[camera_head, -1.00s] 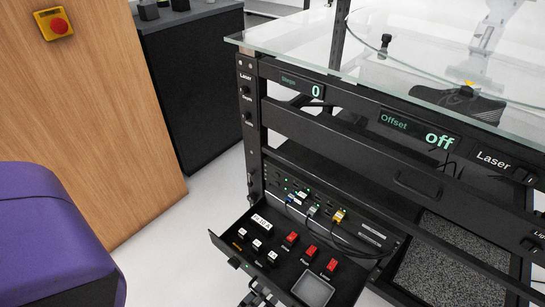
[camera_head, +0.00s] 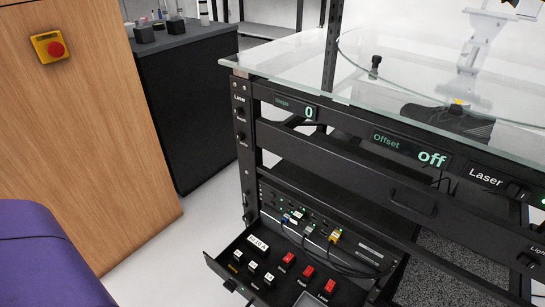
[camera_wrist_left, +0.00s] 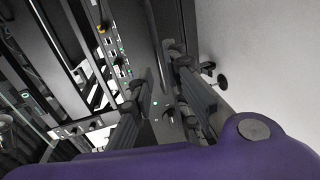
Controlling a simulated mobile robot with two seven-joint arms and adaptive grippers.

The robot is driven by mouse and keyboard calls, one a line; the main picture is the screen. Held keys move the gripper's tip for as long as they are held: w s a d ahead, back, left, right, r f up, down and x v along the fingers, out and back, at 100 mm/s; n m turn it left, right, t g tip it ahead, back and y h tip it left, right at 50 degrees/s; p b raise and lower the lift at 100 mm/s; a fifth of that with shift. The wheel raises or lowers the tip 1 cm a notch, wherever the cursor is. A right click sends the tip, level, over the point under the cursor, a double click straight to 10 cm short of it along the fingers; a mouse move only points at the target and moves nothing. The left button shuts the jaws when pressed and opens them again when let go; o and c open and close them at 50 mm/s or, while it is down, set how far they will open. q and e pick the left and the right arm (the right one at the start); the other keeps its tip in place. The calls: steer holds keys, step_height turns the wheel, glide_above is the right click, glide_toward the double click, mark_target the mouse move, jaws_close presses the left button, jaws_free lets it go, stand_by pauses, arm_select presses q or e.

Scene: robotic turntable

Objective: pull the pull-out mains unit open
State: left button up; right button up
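The pull-out mains unit (camera_head: 222,264) is a black drawer low in the rack in the head view. It stands out from the rack front, showing red and white switches on its panel; its near end is cut off by the picture's bottom edge. A knob (camera_head: 230,285) sits on its front. My left gripper (camera_wrist_left: 162,66) shows in the left wrist view with its two fingers apart. Dark rack parts with small green lights lie beyond and beside the fingers. I cannot tell whether the fingers touch anything. Neither gripper shows in the head view.
A wooden panel (camera_head: 90,140) with a red emergency button (camera_head: 56,48) stands at left. A dark cabinet (camera_head: 190,110) stands behind. Pale floor (camera_head: 175,235) is clear between the panel and rack.

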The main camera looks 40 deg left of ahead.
arm_select(q)
steer(key=v, duration=0.6)
steer(key=shift+s, duration=0.4)
steer(key=shift+w, duration=0.1)
